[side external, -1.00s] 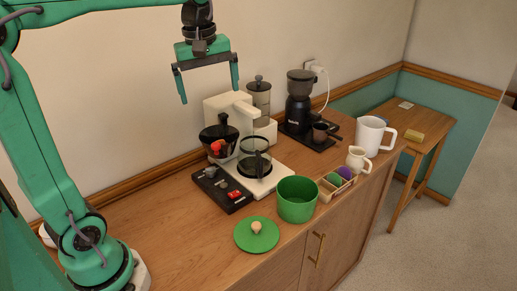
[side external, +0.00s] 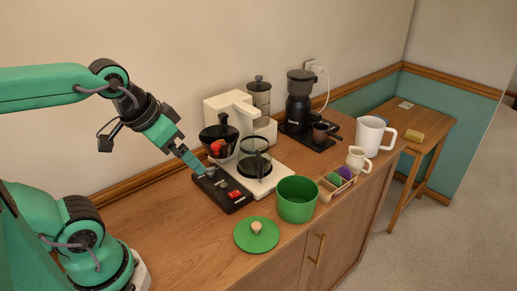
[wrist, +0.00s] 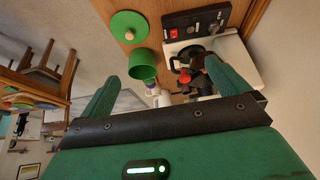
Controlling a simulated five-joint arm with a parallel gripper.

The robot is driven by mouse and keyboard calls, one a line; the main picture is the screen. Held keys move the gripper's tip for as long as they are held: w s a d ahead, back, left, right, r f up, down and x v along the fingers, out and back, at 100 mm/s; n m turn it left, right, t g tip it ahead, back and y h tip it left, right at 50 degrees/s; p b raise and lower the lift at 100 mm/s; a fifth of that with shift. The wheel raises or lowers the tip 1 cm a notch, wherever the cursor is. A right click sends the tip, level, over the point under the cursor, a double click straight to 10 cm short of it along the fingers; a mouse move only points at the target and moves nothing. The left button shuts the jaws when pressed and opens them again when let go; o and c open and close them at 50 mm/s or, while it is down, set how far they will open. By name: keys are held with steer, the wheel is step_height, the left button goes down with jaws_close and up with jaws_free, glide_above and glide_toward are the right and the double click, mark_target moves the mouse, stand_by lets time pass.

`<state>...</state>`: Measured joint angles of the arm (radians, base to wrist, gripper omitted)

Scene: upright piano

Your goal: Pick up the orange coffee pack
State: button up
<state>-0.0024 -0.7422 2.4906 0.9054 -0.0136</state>
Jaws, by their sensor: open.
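I cannot clearly make out an orange coffee pack in either view. A small wooden box (side external: 326,195) holds a green pack (side external: 333,180) and a purple pack (side external: 345,173); its near compartment shows only a tan colour. My gripper (side external: 200,170) is low over the left side of the coffee maker, its fingers slanting down toward the black panel (side external: 232,203); whether it touches is unclear. In the wrist view my gripper (wrist: 160,75) has its two fingers wide apart, with nothing held between them.
The white coffee maker (side external: 225,105) with a glass carafe (side external: 254,163) stands behind the panel. A green pot (side external: 297,200) and its green lid (side external: 257,235) are in front. A black grinder (side external: 299,102), a white mug (side external: 369,137) and a cream jug (side external: 358,161) stand farther right.

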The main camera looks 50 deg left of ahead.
steer(key=shift+s+f, duration=0.1)
steer(key=c, duration=1.3)
steer(key=w+a+m+g, duration=0.1)
steer(key=w+a+g, duration=0.1)
steer(key=w, duration=0.3)
steer(key=w+a+m+g, duration=0.1)
steer(key=w+a, duration=0.3)
steer(key=w, duration=0.1)
steer(key=w+a+m+g, duration=0.1)
steer(key=w+a+g, duration=0.1)
steer(key=w+a, duration=0.2)
steer(key=shift+w+f+m+g, duration=0.1)
steer(key=shift+w+m+g, duration=0.25)
steer(key=shift+w, duration=0.75)
steer(key=shift+w+f, duration=0.1)
steer(key=shift+f, duration=3.85)
